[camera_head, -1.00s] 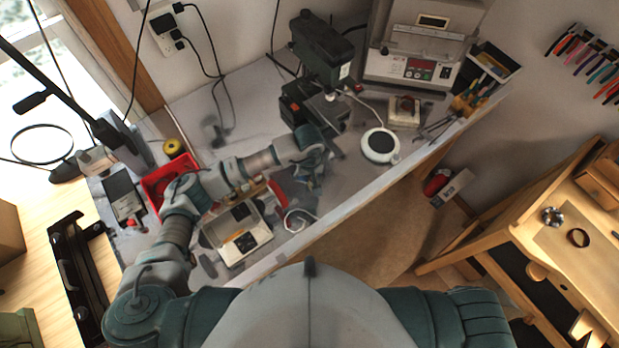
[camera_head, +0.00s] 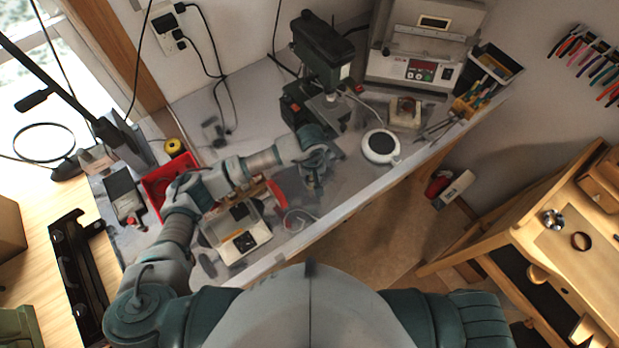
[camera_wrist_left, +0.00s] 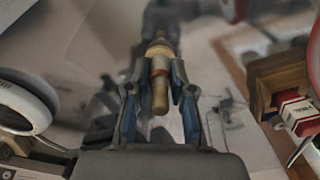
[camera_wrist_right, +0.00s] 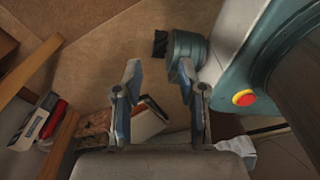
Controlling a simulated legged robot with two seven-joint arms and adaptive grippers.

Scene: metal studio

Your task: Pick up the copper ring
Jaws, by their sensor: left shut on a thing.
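In the left wrist view a tapered wooden rod (camera_wrist_left: 160,95) stands between the fingers of my left gripper (camera_wrist_left: 160,72). A reddish copper-coloured band, which looks like the copper ring (camera_wrist_left: 158,68), goes around the rod at the fingertips, and the fingers close on it from both sides. In the head view my left gripper (camera_head: 315,182) is over the workbench, beside the drill press; the ring is too small to make out there. My right gripper (camera_wrist_right: 160,75) shows only in its own wrist view, open and empty above the floor.
The drill press (camera_head: 322,55) stands just behind the left gripper.

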